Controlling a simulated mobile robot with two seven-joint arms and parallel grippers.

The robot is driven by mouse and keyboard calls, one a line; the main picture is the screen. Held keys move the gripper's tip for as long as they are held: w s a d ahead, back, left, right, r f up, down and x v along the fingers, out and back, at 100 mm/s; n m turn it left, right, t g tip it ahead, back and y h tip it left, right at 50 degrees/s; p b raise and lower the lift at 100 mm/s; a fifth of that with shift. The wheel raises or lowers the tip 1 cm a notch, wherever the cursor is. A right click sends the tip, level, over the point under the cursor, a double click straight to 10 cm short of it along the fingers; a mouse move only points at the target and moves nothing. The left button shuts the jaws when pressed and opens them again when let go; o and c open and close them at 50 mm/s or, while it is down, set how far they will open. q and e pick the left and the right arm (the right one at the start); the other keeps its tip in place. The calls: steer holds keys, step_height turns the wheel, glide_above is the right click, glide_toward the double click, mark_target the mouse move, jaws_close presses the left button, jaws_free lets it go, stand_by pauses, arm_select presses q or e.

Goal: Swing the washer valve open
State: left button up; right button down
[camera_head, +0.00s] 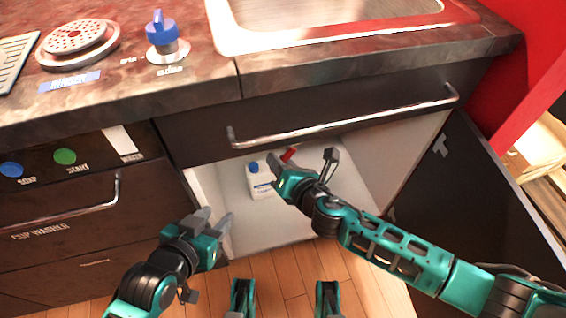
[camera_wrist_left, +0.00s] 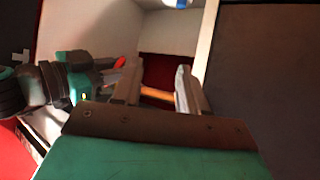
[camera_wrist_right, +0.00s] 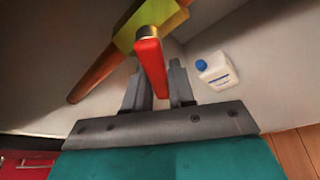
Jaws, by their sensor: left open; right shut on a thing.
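The valve sits inside the open cabinet under the sink. In the right wrist view its red handle (camera_wrist_right: 151,66) reaches from a pivot on the brass body (camera_wrist_right: 140,22) towards me, at an angle across the copper pipe (camera_wrist_right: 95,74). The handle's end lies between the fingers of my right gripper (camera_wrist_right: 157,88), which is shut on it. In the head view only a bit of red handle (camera_head: 289,154) shows beside my right gripper (camera_head: 277,163); the valve body is hidden. My left gripper (camera_head: 215,219) is open and empty, low in front of the cabinet's left side.
A white jug with a blue cap (camera_head: 262,181) stands on the cabinet floor near the valve. The cabinet door (camera_head: 470,190) hangs open at the right. A drawer with a metal bar handle (camera_head: 345,122) is above; the cup washer drawers (camera_head: 60,235) are at the left.

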steer(key=shift+s, duration=0.1)
stand_by(0.3)
arm_select(q)
steer(key=shift+d, duration=0.1)
arm_select(e)
steer(key=c, duration=1)
jaws_free()
steer(key=shift+c, duration=0.2)
arm_select(q)
steer(key=r+p, duration=0.2)
steer(key=p, duration=0.1)
steer(key=shift+s+a, duration=0.2)
steer(key=shift+a, duration=0.2)
arm_select(e)
steer(key=v, duration=1.2)
steer(key=shift+s+d, duration=0.2)
steer(key=shift+s, duration=0.15)
steer(key=shift+r, duration=0.1)
